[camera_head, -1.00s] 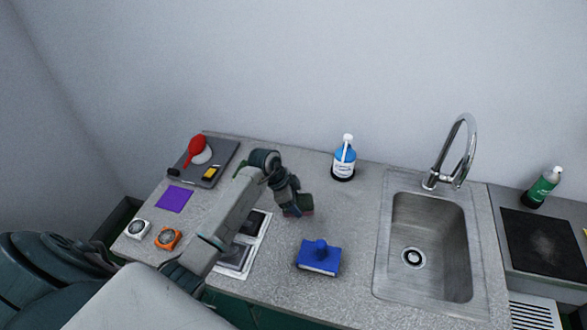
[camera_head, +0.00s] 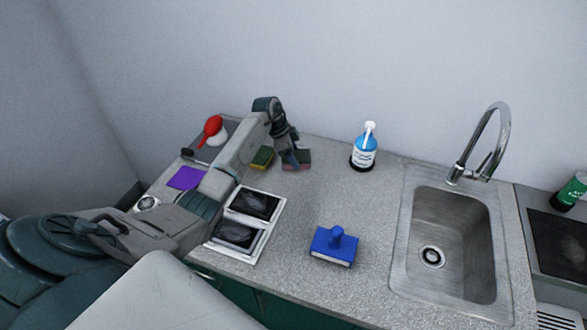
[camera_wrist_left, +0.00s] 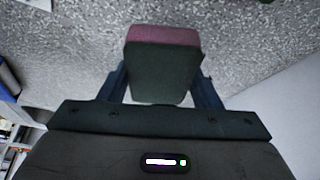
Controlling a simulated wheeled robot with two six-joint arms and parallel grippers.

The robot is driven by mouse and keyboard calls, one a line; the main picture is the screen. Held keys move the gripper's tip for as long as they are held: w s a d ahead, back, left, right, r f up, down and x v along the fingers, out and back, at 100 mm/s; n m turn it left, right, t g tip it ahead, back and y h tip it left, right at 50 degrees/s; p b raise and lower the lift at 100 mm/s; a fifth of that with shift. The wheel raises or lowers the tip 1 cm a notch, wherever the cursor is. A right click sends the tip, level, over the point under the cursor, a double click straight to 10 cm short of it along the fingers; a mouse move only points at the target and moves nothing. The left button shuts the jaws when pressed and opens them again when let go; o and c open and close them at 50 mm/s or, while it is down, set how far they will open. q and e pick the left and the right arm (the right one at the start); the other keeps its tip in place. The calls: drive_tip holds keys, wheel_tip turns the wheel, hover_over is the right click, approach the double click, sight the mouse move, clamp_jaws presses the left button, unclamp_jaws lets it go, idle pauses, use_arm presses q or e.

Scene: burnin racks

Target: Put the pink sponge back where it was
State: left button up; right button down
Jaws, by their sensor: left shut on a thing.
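The pink sponge, with a dark green layer, shows in the left wrist view (camera_wrist_left: 163,37) between the two fingers of my left gripper (camera_wrist_left: 162,88). In the head view the sponge (camera_head: 298,158) is at the end of my left arm, near the back of the counter. My left gripper (camera_head: 291,155) is shut on it. I cannot tell whether the sponge touches the counter. A yellow and green sponge (camera_head: 262,158) is just left of it, partly hidden by the arm. My right gripper is in neither view.
A white tray with dark compartments (camera_head: 262,237) lies below the arm. A blue brush (camera_head: 335,246), a blue bottle (camera_head: 365,148) and the sink (camera_head: 452,240) are to the right. A purple cloth (camera_head: 186,178) and a red-topped item (camera_head: 211,129) are left.

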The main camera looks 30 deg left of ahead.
use_arm(q)
drive_tip(key=shift+w+f+b, duration=0.15)
drive_tip(key=shift+f+b, duration=1.65)
drive_tip(key=shift+f, duration=0.1)
drive_tip(key=shift+r, duration=0.1)
drive_tip(key=o, duration=0.9)
drive_tip(key=b+v, duration=0.4)
drive_tip(key=v, duration=0.8)
